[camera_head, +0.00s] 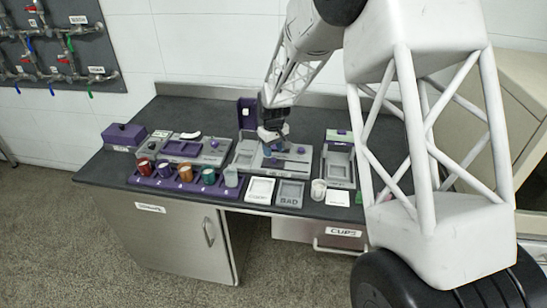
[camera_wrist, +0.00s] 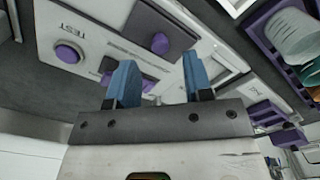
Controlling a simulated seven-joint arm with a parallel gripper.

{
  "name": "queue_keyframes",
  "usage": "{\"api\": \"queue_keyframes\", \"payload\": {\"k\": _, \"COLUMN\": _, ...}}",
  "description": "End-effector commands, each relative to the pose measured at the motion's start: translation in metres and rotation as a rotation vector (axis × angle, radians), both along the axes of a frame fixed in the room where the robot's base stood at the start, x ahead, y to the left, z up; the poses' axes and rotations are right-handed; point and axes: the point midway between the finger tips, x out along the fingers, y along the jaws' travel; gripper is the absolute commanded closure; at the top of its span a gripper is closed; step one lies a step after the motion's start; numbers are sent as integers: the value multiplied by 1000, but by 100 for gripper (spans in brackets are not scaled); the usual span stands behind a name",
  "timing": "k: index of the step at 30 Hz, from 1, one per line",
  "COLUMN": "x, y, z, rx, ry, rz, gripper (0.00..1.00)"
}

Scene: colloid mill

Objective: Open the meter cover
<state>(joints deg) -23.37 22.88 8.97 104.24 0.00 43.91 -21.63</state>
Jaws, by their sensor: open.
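My gripper (camera_head: 273,138) is over the middle unit on the bench, and its blue fingers (camera_wrist: 160,78) are apart with nothing between them. In the wrist view, a dark purple plate with a round purple knob (camera_wrist: 160,42) lies on the grey unit just beyond the fingertips; it looks like the meter cover, but no label shows on it. The fingers look apart from the knob, though the gap is hard to judge. A purple round button (camera_wrist: 68,53) sits beside the word TEST. In the head view, the gripper partly hides the unit (camera_head: 299,164).
A purple upright panel (camera_head: 247,113) stands behind the gripper. A purple rack (camera_head: 150,181) holds several cups at the front left. A purple box (camera_head: 124,134) is at the far left. Two labelled trays, one marked BAD (camera_head: 290,193), and a pale cup (camera_head: 318,190) are near the front edge.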

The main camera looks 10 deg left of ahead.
Motion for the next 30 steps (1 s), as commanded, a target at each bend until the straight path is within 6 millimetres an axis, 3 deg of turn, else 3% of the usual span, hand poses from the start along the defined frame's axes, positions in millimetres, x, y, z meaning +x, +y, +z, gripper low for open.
{"api": "queue_keyframes", "payload": {"k": 9, "x": 0, "y": 0, "z": -34, "rx": -1, "ry": 1, "rz": 0, "gripper": 53}}
{"api": "queue_keyframes", "payload": {"k": 22, "x": 0, "y": 0, "z": -40, "rx": 0, "ry": 0, "rz": 0, "gripper": 53}}
{"api": "queue_keyframes", "payload": {"k": 30, "x": 0, "y": 0, "z": -40, "rx": 0, "ry": 0, "rz": 0, "gripper": 93}}
